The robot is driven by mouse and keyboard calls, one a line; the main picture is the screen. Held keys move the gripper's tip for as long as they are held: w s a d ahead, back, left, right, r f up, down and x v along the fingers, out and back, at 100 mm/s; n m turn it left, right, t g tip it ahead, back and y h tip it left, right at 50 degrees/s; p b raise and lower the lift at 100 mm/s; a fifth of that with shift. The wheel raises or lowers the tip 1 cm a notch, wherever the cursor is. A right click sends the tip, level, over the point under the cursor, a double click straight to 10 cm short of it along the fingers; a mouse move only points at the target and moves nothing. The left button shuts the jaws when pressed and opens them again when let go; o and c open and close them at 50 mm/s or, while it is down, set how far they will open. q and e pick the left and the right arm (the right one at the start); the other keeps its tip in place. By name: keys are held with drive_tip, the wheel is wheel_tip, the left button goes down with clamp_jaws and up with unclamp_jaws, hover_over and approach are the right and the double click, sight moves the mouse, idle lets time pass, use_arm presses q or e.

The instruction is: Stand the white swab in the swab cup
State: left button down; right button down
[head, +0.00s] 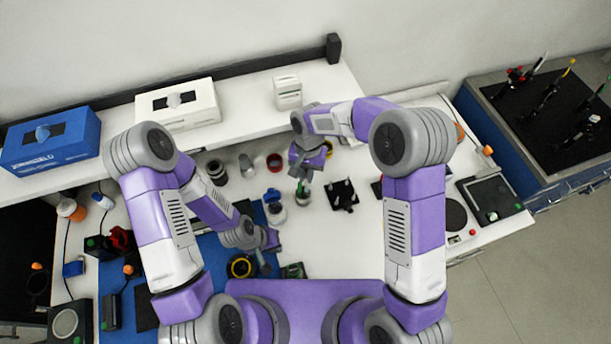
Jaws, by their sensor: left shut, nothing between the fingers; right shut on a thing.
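My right gripper (302,176) points down over the middle of the bench, shut on a small pale thing that looks like the white swab; the gripper hides most of it. Right below it stands a small dark green cup (303,199) with a pale top, which may be the swab cup. At this size I cannot tell whether the swab is inside the cup or just above it. My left gripper (273,241) is lower, near the blue mat's right edge, shut and empty.
A black and yellow roll (241,266) lies on the blue mat (211,250).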

drive_tip(key=shift+f, duration=0.45)
drive_tip(key=shift+s+a+f+b, duration=0.1)
drive_tip(key=shift+s+f+b, duration=0.3)
drive_tip(key=shift+f+b, duration=0.5)
drive_tip(key=shift+r, duration=0.15)
drive_tip(key=shift+w+r+p, duration=0.25)
drive_tip(key=shift+r+p, duration=0.25)
drive_tip(key=shift+r, duration=0.3)
drive_tip(key=shift+w, duration=0.15)
idle(0.6)
drive_tip(key=shift+a+f+b, duration=0.1)
drive_tip(key=shift+f+b, duration=0.35)
